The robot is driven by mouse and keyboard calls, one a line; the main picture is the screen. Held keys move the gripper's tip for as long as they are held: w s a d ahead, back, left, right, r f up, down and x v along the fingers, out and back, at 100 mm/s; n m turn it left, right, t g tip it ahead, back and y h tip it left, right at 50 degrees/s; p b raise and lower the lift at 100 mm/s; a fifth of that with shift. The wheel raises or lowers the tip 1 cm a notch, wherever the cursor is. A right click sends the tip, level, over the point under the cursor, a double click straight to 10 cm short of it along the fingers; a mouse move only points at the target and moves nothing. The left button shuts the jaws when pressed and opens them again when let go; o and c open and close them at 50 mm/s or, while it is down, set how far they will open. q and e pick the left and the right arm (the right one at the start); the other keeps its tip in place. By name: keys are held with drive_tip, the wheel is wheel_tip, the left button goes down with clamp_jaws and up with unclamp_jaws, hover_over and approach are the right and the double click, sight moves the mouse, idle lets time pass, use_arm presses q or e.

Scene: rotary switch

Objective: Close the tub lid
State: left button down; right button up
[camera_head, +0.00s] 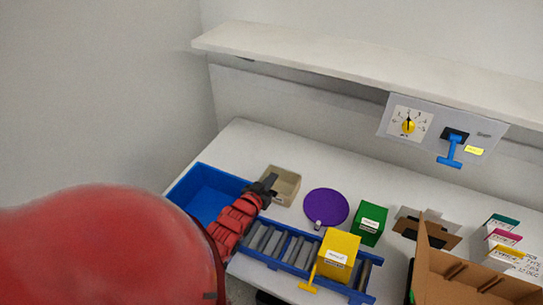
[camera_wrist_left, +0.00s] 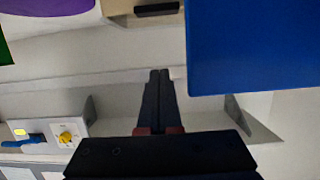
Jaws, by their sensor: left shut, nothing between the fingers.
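A small beige tub (camera_head: 285,188) stands on the white table, right of the blue bin. Its top looks open in the head view, but my gripper covers part of it and I cannot make out the lid clearly. In the left wrist view a beige part with a dark strip, probably the tub (camera_wrist_left: 118,7), shows at the top edge. My left gripper (camera_head: 270,181) is shut and empty, at the left front side of the tub; I cannot tell whether it touches it. Its closed fingers also show in the left wrist view (camera_wrist_left: 159,73). My right gripper is out of view.
A blue bin (camera_head: 190,185) is left of the gripper. A roller conveyor (camera_head: 265,240) with a yellow box (camera_head: 339,252) runs in front. A purple disc (camera_head: 326,205) and green box (camera_head: 370,222) lie right. A cardboard box (camera_head: 470,285) stands front right. A shelf (camera_head: 360,65) overhangs behind.

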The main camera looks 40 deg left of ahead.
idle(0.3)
use_arm(q)
drive_tip(key=p+v, duration=1.1)
drive_tip(key=v, duration=0.6)
drive_tip(key=shift+s, duration=0.2)
drive_tip(key=shift+r, duration=0.1)
